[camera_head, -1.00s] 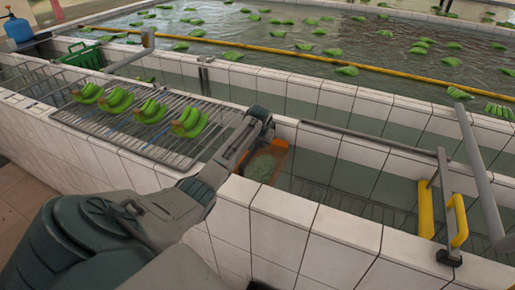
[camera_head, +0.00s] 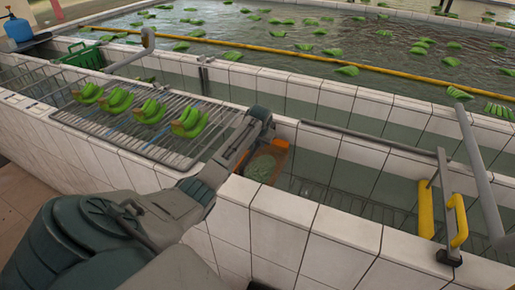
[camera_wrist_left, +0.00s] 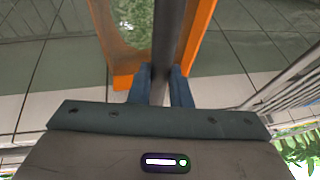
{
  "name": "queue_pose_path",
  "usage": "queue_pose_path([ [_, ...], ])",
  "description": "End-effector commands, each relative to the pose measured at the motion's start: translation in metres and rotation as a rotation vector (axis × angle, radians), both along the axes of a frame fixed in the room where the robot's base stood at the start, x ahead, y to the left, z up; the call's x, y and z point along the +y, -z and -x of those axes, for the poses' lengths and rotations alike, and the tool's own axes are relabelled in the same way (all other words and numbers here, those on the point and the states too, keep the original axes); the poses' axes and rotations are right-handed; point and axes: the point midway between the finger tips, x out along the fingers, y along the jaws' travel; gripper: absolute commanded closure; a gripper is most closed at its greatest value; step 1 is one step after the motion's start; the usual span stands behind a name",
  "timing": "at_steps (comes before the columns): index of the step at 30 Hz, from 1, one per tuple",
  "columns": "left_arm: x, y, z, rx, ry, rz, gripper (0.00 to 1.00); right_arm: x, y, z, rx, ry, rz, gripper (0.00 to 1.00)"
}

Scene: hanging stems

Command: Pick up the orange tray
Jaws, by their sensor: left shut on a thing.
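The orange tray (camera_head: 281,160) sits low in the narrow trough beside the slatted rack, with green material lying in it. It also shows in the left wrist view (camera_wrist_left: 203,38), with a dark bar (camera_wrist_left: 167,38) running over it. My left gripper (camera_wrist_left: 159,76) has its two blue fingers shut on this dark bar, which looks like the tray's handle. In the head view my left arm reaches over the tiled wall to the tray and hides its left side. The fingertips are hidden there. My right gripper is not in view.
Several green banana clusters (camera_head: 152,111) lie on the metal rack (camera_head: 170,152) left of my arm. White tiled walls (camera_head: 282,204) border the trough. A metal frame with yellow grips (camera_head: 458,221) stands at the right. A water tank with floating bananas lies behind.

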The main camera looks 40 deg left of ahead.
Motion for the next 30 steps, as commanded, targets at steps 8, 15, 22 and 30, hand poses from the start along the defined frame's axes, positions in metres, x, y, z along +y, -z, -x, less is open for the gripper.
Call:
queue_pose_path([
  [8, 0.000, 0.001, 0.000, 0.002, 0.000, 0.001, 1.00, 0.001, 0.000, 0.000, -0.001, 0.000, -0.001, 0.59],
  [15, 0.000, 0.001, 0.001, 0.002, 0.000, 0.001, 1.00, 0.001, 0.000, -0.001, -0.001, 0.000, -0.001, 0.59],
  [22, 0.000, 0.000, 0.000, 0.000, 0.000, 0.000, 1.00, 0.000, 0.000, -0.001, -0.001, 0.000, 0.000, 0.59],
  [30, 0.001, -0.032, -0.001, -0.005, 0.001, -0.003, 1.00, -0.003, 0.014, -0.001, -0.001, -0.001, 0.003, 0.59],
])
